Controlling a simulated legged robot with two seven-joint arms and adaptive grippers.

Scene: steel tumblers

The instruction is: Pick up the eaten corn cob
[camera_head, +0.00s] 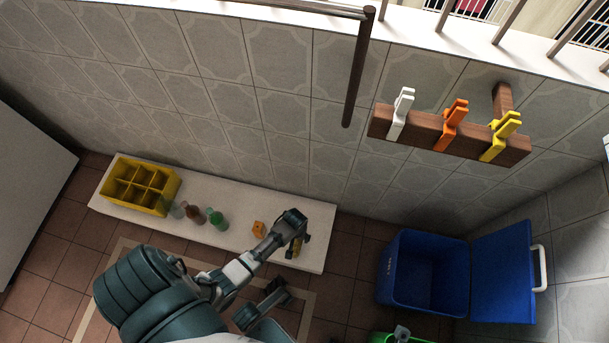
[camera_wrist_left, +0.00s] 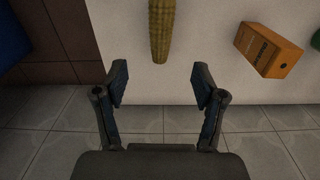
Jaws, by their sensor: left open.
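In the left wrist view a corn cob (camera_wrist_left: 161,30), dull yellow-green, lies on the white surface, its upper end cut off by the picture edge. My left gripper (camera_wrist_left: 160,85) is open and empty. Its fingers are spread at either side of the cob's line, with the cob's near end just beyond them. In the head view my left gripper (camera_head: 294,222) is over the right part of the white slab, and the cob (camera_head: 295,251) shows small and partly hidden beside it. A dark part of mine, likely my right gripper (camera_head: 268,302), is lower down; its jaws are unclear.
An orange box (camera_wrist_left: 268,50) stands right of the cob in the wrist view. On the slab (camera_head: 240,238) are several bottles (camera_head: 216,218) and a yellow crate (camera_head: 164,208). A blue open bin (camera_head: 402,298) stands right. The tiled wall is close behind the left gripper.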

